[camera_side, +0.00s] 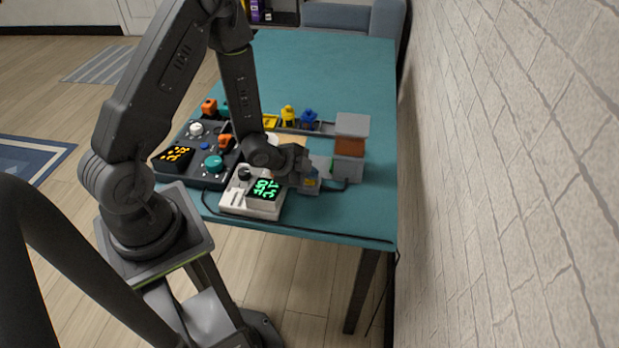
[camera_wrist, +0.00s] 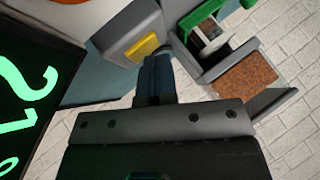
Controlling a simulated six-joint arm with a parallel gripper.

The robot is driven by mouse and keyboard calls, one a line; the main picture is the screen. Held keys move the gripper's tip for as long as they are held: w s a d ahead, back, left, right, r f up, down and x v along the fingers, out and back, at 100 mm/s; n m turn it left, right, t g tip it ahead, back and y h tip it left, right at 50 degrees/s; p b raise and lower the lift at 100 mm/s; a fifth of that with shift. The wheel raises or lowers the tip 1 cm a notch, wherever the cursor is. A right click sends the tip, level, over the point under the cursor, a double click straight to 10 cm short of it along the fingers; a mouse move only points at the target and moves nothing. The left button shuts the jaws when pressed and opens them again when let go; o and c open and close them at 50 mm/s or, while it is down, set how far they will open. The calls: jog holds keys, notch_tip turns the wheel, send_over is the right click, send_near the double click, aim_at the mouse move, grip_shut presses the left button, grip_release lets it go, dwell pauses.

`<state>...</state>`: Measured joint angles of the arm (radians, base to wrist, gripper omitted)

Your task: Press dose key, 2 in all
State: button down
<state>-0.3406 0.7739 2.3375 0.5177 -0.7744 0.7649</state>
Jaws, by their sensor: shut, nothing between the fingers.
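The dose key looks to be the yellow key (camera_wrist: 146,47) on a grey housing (camera_wrist: 118,36) in the wrist view. In the side view that grey housing (camera_side: 309,187) stands in front of the dispenser, with a small yellow patch on it. My gripper (camera_wrist: 156,62) is shut and empty. Its dark fingertips are right at the key's near edge in the wrist view; I cannot tell whether they touch it. In the side view my gripper (camera_side: 303,171) is low over the housing. The dispenser (camera_side: 350,146) has a grey top and brown contents; its green part (camera_wrist: 211,16) shows in the wrist view.
A white scale-like device (camera_side: 238,200) with a green-digit display (camera_side: 264,189) stands just left of my gripper. A dark control panel (camera_side: 187,180) with knobs and orange digits lies farther left. Yellow and blue pieces (camera_side: 309,117) stand behind. The teal table's far part (camera_side: 320,70) is clear.

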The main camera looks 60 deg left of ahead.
aim_at(309, 181)
jog(key=shift+r, duration=0.9)
jog(key=shift+r, duration=2.5)
dwell(0.6)
notch_tip(309, 181, up, 4)
jog(key=shift+f, duration=0.1)
jog(key=shift+f, duration=0.1)
dwell(0.3)
jog(key=shift+f, duration=4.35)
